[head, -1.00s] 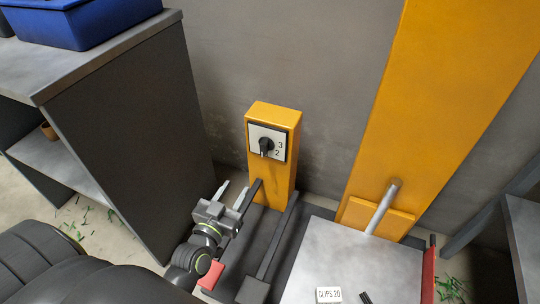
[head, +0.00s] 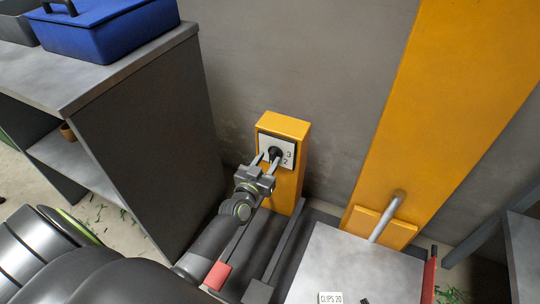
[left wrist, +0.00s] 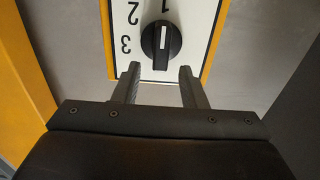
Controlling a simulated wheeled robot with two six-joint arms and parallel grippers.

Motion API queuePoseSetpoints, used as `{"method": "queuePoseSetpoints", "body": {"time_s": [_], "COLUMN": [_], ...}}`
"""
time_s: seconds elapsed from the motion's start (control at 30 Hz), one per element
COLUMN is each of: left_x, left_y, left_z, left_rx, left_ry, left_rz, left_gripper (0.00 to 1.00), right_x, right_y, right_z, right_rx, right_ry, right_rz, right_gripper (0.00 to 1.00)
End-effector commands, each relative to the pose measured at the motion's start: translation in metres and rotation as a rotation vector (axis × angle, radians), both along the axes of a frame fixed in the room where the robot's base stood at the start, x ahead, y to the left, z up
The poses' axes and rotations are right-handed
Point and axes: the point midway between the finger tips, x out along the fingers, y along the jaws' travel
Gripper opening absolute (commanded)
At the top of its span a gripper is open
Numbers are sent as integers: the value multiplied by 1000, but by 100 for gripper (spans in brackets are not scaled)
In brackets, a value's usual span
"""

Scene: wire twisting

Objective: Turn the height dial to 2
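The height dial (head: 275,153) is a black knob on a white plate near the top of a short yellow post (head: 290,188). In the left wrist view the dial (left wrist: 161,44) shows upside down with the numbers 1, 2 and 3 around it. Its white mark lies upright in that picture, in line with the 1. My left gripper (head: 268,159) is open and empty, just in front of the plate. In the left wrist view its fingertips (left wrist: 158,70) are apart, one to each side of the knob's line and seemingly short of it. My right gripper is not in view.
A grey shelf unit (head: 150,120) with a blue bin (head: 105,30) stands left of the post. A tall yellow column (head: 440,110) and a grey platform (head: 345,265) with a "CLIPS 20" label are on the right. A red piece (head: 217,275) lies low beside my left arm.

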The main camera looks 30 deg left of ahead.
Motion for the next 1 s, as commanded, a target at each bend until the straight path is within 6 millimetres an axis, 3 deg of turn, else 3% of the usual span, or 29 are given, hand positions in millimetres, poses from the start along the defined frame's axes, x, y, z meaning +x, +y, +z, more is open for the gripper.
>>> {"method": "queuePoseSetpoints", "body": {"time_s": [0.2,0.53,0.83,1.0], "left_x": [20,23,23,23], "left_y": [1,1,1,1], "left_z": [-1,0,0,0], "left_rx": [0,0,0,-2], "left_ry": [0,0,0,0], "left_rz": [0,0,0,0], "left_gripper": [38,38,2,0], "right_x": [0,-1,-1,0], "right_y": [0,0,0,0], "right_z": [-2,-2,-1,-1], "right_rx": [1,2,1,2], "right_ry": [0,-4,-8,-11], "right_rz": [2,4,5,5], "right_gripper": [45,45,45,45]}}
